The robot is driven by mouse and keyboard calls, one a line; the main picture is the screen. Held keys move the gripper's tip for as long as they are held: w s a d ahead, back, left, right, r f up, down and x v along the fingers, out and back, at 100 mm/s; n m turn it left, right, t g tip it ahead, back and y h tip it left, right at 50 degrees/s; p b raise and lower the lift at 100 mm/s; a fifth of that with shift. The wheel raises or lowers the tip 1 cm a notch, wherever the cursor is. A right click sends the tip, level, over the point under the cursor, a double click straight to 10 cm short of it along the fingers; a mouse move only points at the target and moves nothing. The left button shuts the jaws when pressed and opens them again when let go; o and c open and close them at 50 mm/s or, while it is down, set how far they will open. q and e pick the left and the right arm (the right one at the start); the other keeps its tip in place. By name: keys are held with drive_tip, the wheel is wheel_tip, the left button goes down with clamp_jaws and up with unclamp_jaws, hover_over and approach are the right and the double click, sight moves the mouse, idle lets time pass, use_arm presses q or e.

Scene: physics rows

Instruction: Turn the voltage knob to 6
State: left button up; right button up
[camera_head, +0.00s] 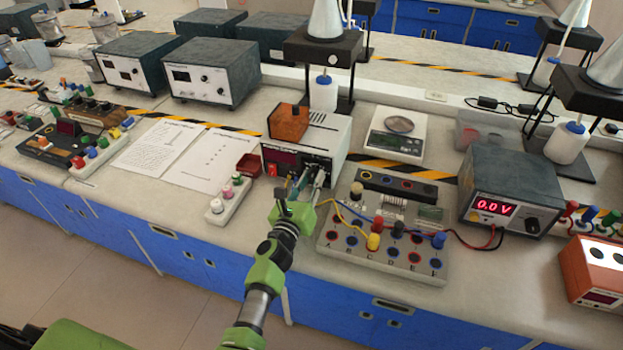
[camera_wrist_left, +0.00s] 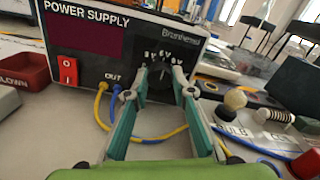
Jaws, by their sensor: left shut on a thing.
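The power supply (camera_head: 328,132) is a pale box with a dark front, standing on the bench at the middle of the head view. In the left wrist view its front (camera_wrist_left: 100,45) shows a dark display, a red switch (camera_wrist_left: 68,72) and an OUT label. The voltage knob (camera_wrist_left: 158,84) is dark and sits below small voltage marks, with 6V near the top. My left gripper (camera_wrist_left: 160,88) has a fingertip on each side of the knob and is shut on it. The fingers partly hide the knob, and its exact setting cannot be read. My right gripper is not in view.
Yellow and blue wires (camera_wrist_left: 103,105) run from the output past my left fingers. A circuit board (camera_head: 385,262) with plugs stands to the right. Another supply (camera_head: 512,190) reads 0.0 V. A red tray (camera_wrist_left: 22,70) lies left. Papers (camera_head: 175,150) lie flat on the bench.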

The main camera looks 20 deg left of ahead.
use_arm(q)
drive_tip(key=shift+f+n, duration=0.15)
drive_tip(key=shift+n, duration=0.15)
drive_tip(key=o, duration=1.1)
drive_tip(key=shift+s, duration=0.1)
drive_tip(key=s, duration=1.2)
drive_tip(key=shift+a, duration=0.15)
drive_tip(key=shift+w, duration=0.1)
